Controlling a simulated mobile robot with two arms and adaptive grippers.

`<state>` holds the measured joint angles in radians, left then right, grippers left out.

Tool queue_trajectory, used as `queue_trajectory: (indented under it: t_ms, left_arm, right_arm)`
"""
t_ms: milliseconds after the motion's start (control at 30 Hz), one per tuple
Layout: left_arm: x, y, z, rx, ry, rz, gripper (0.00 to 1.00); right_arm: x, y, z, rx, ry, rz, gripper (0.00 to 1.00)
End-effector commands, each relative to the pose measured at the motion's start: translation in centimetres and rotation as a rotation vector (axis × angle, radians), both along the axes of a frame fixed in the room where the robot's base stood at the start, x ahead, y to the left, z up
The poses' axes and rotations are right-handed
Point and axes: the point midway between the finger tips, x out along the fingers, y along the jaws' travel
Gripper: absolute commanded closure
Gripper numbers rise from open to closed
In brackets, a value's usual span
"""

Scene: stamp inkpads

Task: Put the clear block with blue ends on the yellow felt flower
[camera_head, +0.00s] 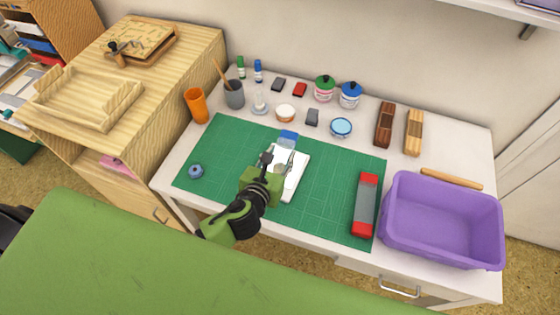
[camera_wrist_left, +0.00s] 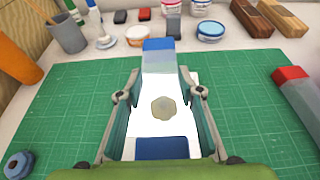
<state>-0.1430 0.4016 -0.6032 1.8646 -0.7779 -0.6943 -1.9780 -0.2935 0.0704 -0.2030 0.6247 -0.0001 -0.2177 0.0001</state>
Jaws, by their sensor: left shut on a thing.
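My left gripper (camera_head: 276,164) is shut on the clear block with blue ends, over a white pad on the mat. The block's far blue end (camera_head: 288,138) shows beyond the fingers in the head view. In the left wrist view, the gripper (camera_wrist_left: 158,93) has a finger along each side of the block, with one blue end (camera_wrist_left: 158,45) far and the other near. The yellow felt flower (camera_wrist_left: 164,108) looks dull yellow-grey, between the fingers and apparently through the clear middle. The head view hides it. The gap beneath the block cannot be judged. My right gripper is out of view.
A clear block with red ends (camera_head: 366,202) lies right on the green cutting mat (camera_head: 325,205). A blue ring-shaped item (camera_head: 196,171) is left. A purple bin (camera_head: 440,263) stands right. Cups, jars and inkpads line the back; two wooden blocks stand back right.

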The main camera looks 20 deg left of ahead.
Motion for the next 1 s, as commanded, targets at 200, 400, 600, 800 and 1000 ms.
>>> queue_trajectory:
  t_ms: [200, 400, 600, 800, 1000]
  left_arm:
    - [-0.2, -0.2, -2.3, -0.003, 0.003, -0.001, 0.95]
    - [-0.2, -0.2, -2.3, -0.002, 0.002, -0.001, 0.95]
    - [-0.2, -0.1, -2.6, -0.002, 0.004, -0.001, 0.49]
    - [-0.2, -0.1, -2.6, -0.002, 0.004, -0.001, 0.49]
    - [-0.3, -0.1, -2.2, -0.002, 0.004, -0.001, 0.49]
  right_arm:
    - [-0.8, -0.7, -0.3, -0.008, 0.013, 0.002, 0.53]
    - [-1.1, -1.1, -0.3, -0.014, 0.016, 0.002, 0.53]
    - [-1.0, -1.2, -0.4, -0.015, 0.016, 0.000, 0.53]
    - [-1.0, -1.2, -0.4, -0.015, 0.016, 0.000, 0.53]
    - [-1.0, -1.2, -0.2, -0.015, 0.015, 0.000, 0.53]
